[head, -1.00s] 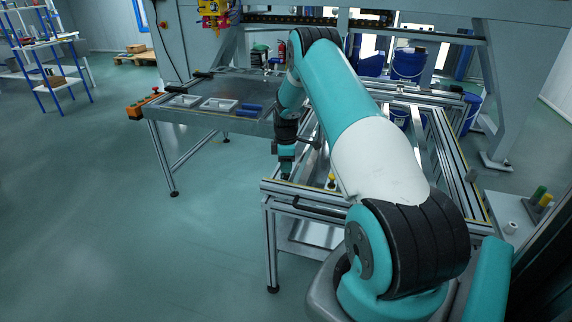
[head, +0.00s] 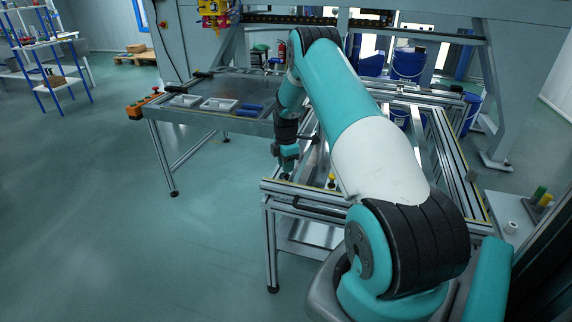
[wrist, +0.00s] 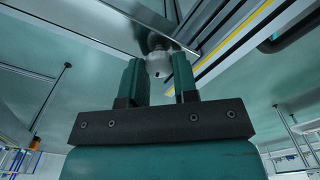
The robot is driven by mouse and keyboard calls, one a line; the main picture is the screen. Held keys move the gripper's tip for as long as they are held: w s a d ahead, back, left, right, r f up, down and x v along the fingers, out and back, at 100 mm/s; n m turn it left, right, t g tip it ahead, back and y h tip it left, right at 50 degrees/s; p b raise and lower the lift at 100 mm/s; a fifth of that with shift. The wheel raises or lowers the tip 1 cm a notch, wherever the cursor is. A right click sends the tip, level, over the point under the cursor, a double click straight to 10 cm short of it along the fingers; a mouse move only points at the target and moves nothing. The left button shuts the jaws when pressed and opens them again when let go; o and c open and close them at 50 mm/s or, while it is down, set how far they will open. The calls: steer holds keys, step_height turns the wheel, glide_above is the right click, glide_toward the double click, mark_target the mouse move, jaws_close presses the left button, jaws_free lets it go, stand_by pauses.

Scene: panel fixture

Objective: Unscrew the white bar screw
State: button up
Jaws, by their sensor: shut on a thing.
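The white bar screw (wrist: 158,64) shows in the wrist view as a pale rounded head at the end of a dark stem, against the metal bar of the frame. My gripper (wrist: 159,70) has its two teal fingers on either side of this head, shut on it. In the head view my gripper (head: 285,172) is at the left front corner of the aluminium frame (head: 325,203). The screw cannot be made out there, hidden by the gripper and arm.
A yellow-topped knob (head: 332,177) stands on the frame right of my gripper. A table (head: 222,86) with white trays (head: 220,104) and blue-handled items (head: 249,109) is behind it to the left. Blue buckets (head: 409,63) stand at the back. The floor at left is clear.

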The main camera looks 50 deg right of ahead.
steer(key=o, duration=0.9)
steer(key=shift+r, duration=0.1)
step_height(320, 180, up, 17)
steer(key=shift+r, duration=0.15)
